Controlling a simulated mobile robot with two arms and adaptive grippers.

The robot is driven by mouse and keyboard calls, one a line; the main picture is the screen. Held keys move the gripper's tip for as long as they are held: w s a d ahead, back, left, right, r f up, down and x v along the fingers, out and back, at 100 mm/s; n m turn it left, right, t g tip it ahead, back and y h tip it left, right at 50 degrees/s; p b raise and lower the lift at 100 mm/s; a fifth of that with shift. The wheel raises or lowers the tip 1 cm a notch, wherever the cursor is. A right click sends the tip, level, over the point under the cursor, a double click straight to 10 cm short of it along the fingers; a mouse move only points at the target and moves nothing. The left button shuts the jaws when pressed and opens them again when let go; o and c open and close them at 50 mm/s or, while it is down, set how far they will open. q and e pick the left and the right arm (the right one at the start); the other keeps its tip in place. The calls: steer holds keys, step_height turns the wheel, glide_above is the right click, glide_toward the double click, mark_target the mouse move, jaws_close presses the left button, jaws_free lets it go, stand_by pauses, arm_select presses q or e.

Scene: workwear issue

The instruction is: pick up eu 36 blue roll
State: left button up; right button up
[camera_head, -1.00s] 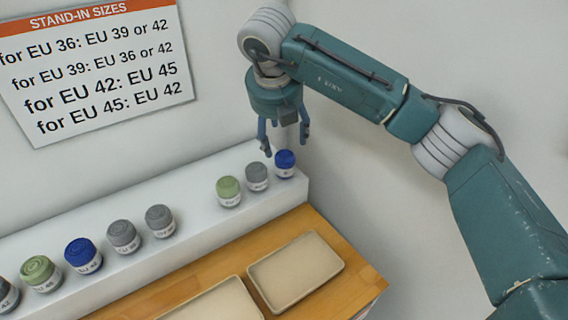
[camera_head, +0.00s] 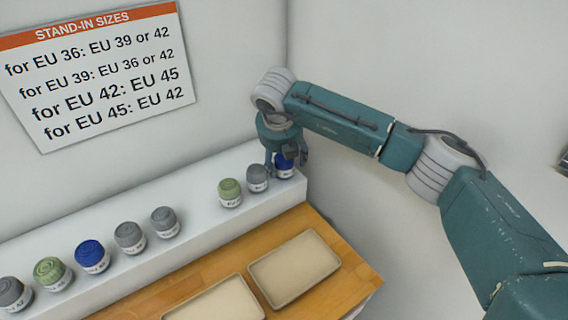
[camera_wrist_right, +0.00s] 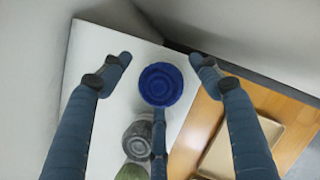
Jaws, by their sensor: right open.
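A blue roll (camera_head: 284,167) with a white label band stands at the right end of the white shelf. Its label is too small to read here. My right gripper (camera_head: 287,161) is lowered over it from above, with fingers around it. In the right wrist view the blue roll (camera_wrist_right: 161,84) lies between the two spread fingertips of my open right gripper (camera_wrist_right: 162,62), with gaps on both sides. Another blue roll (camera_head: 92,256) stands further left on the shelf. My left gripper is not in view.
A grey roll (camera_head: 257,178) stands close beside the blue roll, with a green roll (camera_head: 230,193) left of it. More grey and green rolls stand further left. Two beige trays (camera_head: 294,268) (camera_head: 215,302) lie on the wooden table (camera_head: 345,285). Walls bound the back and right.

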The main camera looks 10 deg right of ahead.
steer(key=c, duration=1.1)
steer(key=shift+c, duration=0.2)
steer(key=shift+r, duration=0.15)
